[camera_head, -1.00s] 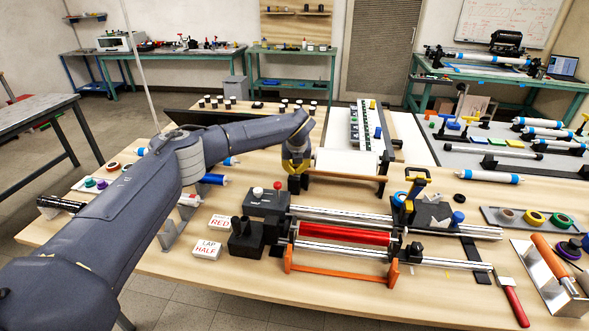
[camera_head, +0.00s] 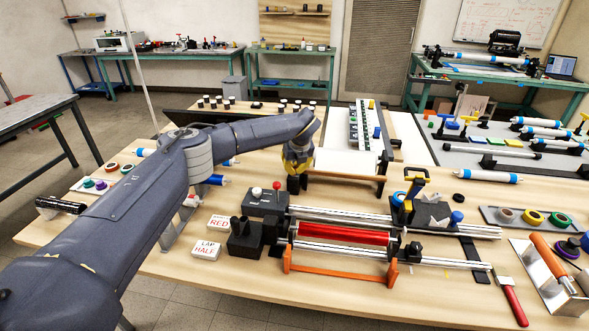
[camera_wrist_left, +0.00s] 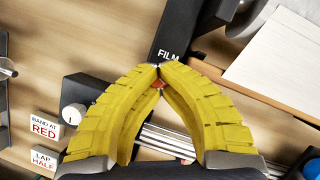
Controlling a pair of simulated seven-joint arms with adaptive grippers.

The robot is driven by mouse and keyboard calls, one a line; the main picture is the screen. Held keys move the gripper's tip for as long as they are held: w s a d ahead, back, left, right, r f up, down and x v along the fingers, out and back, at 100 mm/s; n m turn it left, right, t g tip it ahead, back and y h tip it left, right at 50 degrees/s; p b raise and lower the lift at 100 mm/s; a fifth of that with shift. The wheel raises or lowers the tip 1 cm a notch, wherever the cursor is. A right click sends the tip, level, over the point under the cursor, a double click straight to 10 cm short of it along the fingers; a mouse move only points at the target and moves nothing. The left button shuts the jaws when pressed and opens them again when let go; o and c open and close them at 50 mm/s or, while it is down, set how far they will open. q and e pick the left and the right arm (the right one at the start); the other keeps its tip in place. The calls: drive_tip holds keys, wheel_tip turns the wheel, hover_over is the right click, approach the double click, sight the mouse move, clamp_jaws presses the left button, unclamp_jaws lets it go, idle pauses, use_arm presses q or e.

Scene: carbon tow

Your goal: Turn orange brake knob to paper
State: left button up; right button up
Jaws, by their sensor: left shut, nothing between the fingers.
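My left gripper (camera_head: 297,188) is shut and empty, above the table behind the black box (camera_head: 268,203) of the winding rig. In the left wrist view its yellow fingers meet at the tips (camera_wrist_left: 158,68). A small orange-red piece (camera_wrist_left: 157,84) shows between the fingers, mostly hidden; I cannot tell if it is the brake knob. Beyond the tips a black block (camera_wrist_left: 178,32) carries the white word FILM. No PAPER label is readable. In the head view a red ball on a stem (camera_head: 277,186) stands on the box beside a white knob (camera_head: 257,192).
The rig has shiny rails (camera_head: 345,215), a red roller (camera_head: 345,235) and an orange frame (camera_head: 340,278) in front. Cards read RED (camera_head: 219,223) and LAP HALF (camera_head: 207,249). A white-topped stand (camera_head: 345,162) is right of my gripper.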

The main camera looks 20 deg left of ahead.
use_arm(q)
drive_tip(key=o, duration=1)
drive_tip(key=shift+a+f, duration=0.1)
drive_tip(key=shift+c, duration=0.2)
drive_tip(key=v, duration=1.2)
drive_tip(key=shift+w, duration=0.1)
